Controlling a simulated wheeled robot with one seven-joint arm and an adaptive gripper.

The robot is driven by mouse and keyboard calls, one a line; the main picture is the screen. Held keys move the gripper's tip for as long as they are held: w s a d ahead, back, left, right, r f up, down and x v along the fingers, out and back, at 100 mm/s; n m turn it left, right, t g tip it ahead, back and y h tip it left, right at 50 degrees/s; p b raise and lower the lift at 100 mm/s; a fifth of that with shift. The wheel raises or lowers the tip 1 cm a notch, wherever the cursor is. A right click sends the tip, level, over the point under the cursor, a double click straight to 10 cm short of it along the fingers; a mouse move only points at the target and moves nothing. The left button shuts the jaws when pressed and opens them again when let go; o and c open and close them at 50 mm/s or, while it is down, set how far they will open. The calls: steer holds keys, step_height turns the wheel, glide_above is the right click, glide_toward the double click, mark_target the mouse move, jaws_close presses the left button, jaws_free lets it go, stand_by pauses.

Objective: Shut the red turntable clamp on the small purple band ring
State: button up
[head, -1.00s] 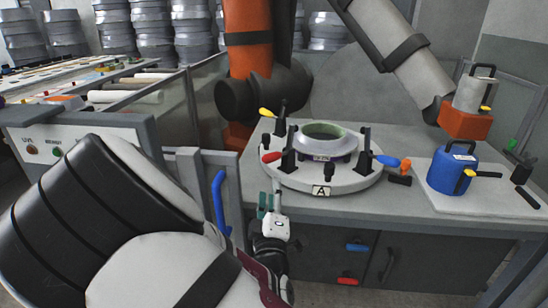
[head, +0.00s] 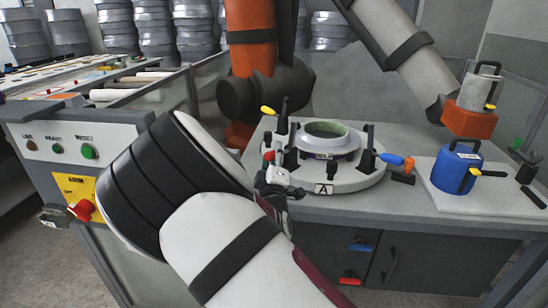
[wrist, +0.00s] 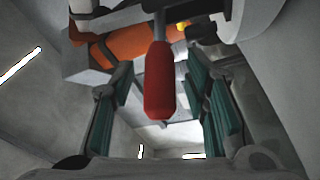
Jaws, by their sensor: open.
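The red clamp handle (wrist: 160,85) hangs between my two green-padded fingers in the wrist view, with gaps on both sides. In the head view only a bit of red handle (head: 268,156) shows above my gripper (head: 274,172), which is open at the turntable's front left edge. The round turntable (head: 345,182) carries label A. The ring (head: 327,134) sits at its middle, pale on top with a purplish band low on its side. My gripper and the clamp posts partly hide the red clamp, and I cannot tell whether its pad touches the ring.
Yellow (head: 268,110) and blue (head: 391,159) clamp handles stand around the same turntable. An orange knob (head: 409,163) is at its right. A blue canister (head: 456,172) stands on a pale board farther right. A control panel (head: 75,147) is at the left.

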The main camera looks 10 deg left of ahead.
jaws_close()
